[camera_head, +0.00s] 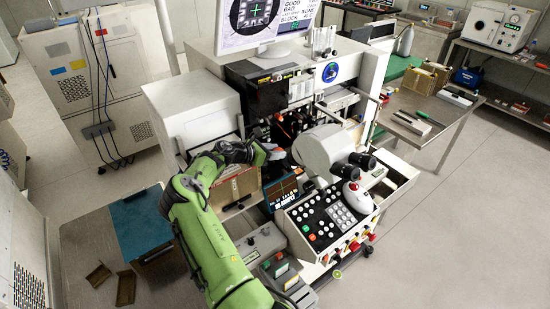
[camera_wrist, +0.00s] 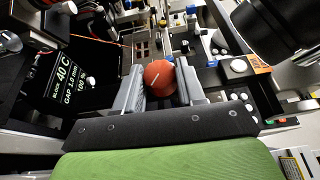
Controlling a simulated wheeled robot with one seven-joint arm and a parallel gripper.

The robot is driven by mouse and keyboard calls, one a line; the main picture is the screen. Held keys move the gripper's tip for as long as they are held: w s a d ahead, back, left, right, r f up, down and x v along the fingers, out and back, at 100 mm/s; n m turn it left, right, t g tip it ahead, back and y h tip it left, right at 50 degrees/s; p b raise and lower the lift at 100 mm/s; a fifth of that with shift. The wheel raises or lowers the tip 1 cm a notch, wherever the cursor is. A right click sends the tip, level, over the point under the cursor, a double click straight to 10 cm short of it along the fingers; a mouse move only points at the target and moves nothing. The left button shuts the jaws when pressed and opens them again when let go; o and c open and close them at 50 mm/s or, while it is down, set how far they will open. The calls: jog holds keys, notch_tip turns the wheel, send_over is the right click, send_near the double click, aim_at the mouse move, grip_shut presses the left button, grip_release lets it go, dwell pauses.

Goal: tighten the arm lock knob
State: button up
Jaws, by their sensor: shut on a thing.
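In the head view my green arm reaches into the bonding machine, and my gripper (camera_head: 280,155) is by the machine's front, left of the microscope head. The knob cannot be made out there.
The white microscope (camera_head: 325,150) with black eyepieces stands close to the right of my gripper. A control panel (camera_head: 325,218) with buttons is below it. A display reading 40 C (camera_wrist: 68,78) is at left in the wrist view. A monitor (camera_head: 265,22) stands above.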

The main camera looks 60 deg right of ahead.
jog(key=shift+w+d+f+m+g+y+b, duration=0.1)
jog(key=shift+m+g+y+b, duration=0.05)
jog(key=shift+m+g+b, duration=0.25)
jog(key=shift+d+f+m+g+y+b, duration=0.1)
jog(key=shift+m+g+y+b, duration=0.05)
jog(key=shift+m+g+b, duration=0.2)
jog(key=shift+a+r+m+g+y+b, duration=0.1)
jog(key=shift+r+m+g+y+b, duration=0.05)
jog(key=shift+m+g+y+b, duration=0.25)
jog(key=o, duration=1.1)
jog(key=shift+c, duration=0.2)
